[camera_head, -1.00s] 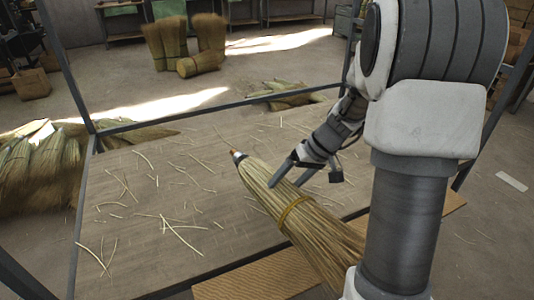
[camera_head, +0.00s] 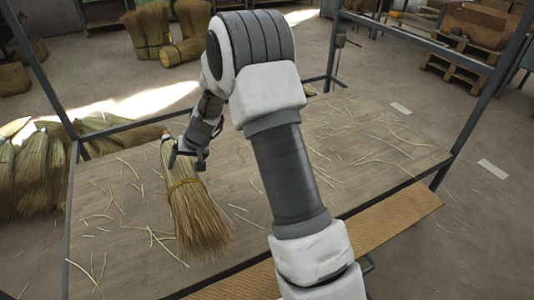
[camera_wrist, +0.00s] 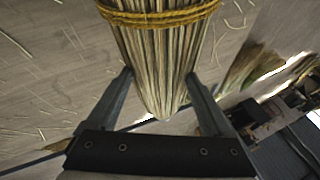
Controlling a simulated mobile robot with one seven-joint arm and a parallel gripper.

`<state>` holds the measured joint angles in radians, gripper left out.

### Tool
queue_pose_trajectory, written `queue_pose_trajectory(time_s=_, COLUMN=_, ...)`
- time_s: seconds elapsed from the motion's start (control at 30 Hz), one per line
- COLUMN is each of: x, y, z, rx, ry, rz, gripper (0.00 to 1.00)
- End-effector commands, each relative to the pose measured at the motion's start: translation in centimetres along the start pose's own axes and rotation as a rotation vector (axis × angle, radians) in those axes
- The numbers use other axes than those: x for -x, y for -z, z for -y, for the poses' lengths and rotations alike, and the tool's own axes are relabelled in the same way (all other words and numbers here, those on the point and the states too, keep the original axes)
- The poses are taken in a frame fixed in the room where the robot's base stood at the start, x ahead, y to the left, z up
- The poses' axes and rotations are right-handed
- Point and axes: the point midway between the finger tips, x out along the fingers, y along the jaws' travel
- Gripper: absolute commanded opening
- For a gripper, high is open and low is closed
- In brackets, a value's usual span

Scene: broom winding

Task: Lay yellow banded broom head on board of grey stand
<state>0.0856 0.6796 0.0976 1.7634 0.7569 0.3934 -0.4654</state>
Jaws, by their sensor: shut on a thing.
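The yellow banded broom head (camera_head: 200,222) is a straw bundle with a yellow binding near its narrow end. My gripper (camera_head: 186,160) is shut on that narrow end, above the band. The broom head is over the left part of the board (camera_head: 350,150) of the grey stand (camera_head: 45,85), its bristles fanning toward the front edge. Whether it touches the board cannot be told. In the wrist view, my fingers (camera_wrist: 160,76) flank the broom head (camera_wrist: 158,50), with the yellow band crossing it at the top.
Loose straws lie scattered over the board, which is otherwise clear. A tan ribbed plank (camera_head: 395,222) runs along the front, below the board. Straw bundles (camera_head: 35,170) lean at the left side. More bundles (camera_head: 150,28) stand on the floor behind. Grey posts rise at the stand's corners.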

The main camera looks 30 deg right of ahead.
Motion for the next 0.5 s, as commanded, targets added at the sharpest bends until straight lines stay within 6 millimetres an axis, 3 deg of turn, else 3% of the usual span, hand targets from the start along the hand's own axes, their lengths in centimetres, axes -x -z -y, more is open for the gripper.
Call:
queue_pose_trajectory(time_s=0.07, x=-0.4, y=0.4, z=0.9, rx=-0.014, ry=0.001, rz=-0.011, gripper=0.0)
queue_pose_trajectory(time_s=0.17, x=-1.3, y=1.0, z=0.5, rx=-0.025, ry=0.0, rz=-0.018, gripper=0.0)
queue_pose_trajectory(time_s=0.5, x=-5.4, y=5.5, z=-5.5, rx=-0.024, ry=0.0, rz=-0.018, gripper=0.0)
